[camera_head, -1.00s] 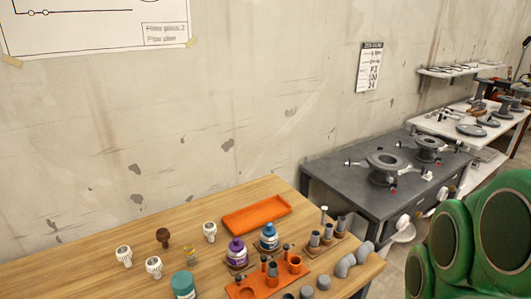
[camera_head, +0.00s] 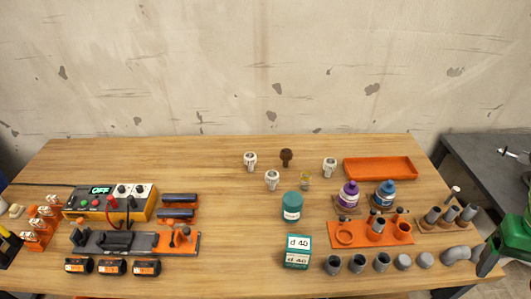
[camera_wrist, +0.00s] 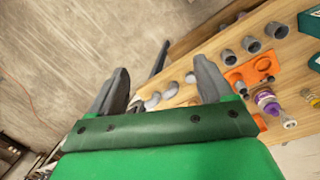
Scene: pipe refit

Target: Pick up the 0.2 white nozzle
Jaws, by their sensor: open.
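Three white ribbed nozzles stand upright on the wooden table in the head view: one at the left (camera_head: 250,161), one nearer the front (camera_head: 272,180) and one at the right (camera_head: 330,167). Their size marks are too small to read, so I cannot tell which is 0.2. A brown nozzle (camera_head: 287,157) and a yellowish clear one (camera_head: 305,180) stand among them. My gripper (camera_wrist: 162,82) is open and empty in the wrist view. My green arm end shows at the right edge of the head view, well right of the nozzles.
An orange tray (camera_head: 380,168) lies right of the nozzles. A teal jar (camera_head: 292,206), purple bottle (camera_head: 348,195), blue bottle (camera_head: 384,194) and orange fitting holder (camera_head: 345,234) stand in front. A control box (camera_head: 110,201) sits at left. The wooden table (camera_head: 200,155) is clear behind it.

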